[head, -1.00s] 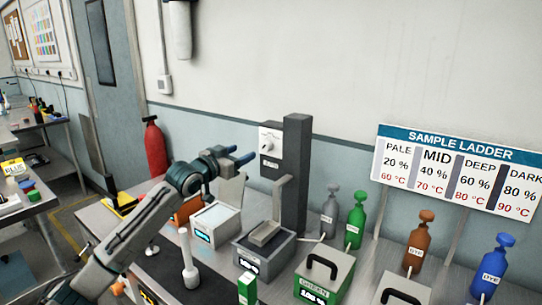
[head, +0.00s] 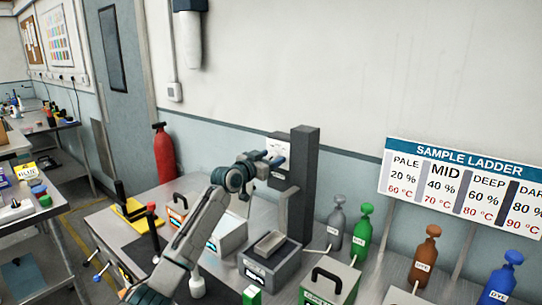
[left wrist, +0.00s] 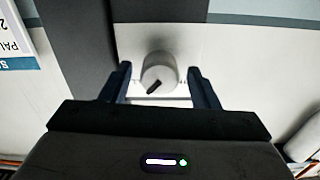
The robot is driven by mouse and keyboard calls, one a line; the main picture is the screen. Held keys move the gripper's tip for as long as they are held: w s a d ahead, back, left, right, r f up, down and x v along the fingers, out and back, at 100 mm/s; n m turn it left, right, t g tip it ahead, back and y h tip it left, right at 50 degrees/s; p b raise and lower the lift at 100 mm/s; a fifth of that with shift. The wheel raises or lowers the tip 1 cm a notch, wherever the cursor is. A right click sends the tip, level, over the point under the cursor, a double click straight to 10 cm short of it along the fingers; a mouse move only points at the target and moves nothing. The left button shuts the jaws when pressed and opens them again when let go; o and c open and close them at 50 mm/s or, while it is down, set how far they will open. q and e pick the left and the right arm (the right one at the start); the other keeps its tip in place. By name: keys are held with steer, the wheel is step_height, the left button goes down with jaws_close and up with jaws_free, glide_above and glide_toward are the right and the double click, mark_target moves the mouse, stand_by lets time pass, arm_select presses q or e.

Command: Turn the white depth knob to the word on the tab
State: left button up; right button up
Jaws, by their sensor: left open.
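The white depth knob (left wrist: 159,72) sits on a white panel, seen in the left wrist view. It has a dark pointer mark that slants toward the lower left of that picture. My left gripper (left wrist: 163,88) is open, with one finger on each side of the knob and gaps showing between. In the head view my left gripper (head: 268,158) is in front of the white panel (head: 277,145) on the dark column (head: 306,165), and hides the knob. The panel's words and the tab cannot be read. My right gripper is not in view.
A sample ladder sign (head: 462,185) stands at the right. Grey, green, brown and blue dye bottles stand along the back of the bench. A grey bath box (head: 270,262) and a green box (head: 330,278) sit in front. A red extinguisher (head: 163,153) is at the left.

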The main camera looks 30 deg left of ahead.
arm_select(q)
steer(key=shift+w+f, duration=0.1)
steer(key=shift+w, duration=0.15)
steer(key=c, duration=1)
steer(key=shift+o, duration=0.2)
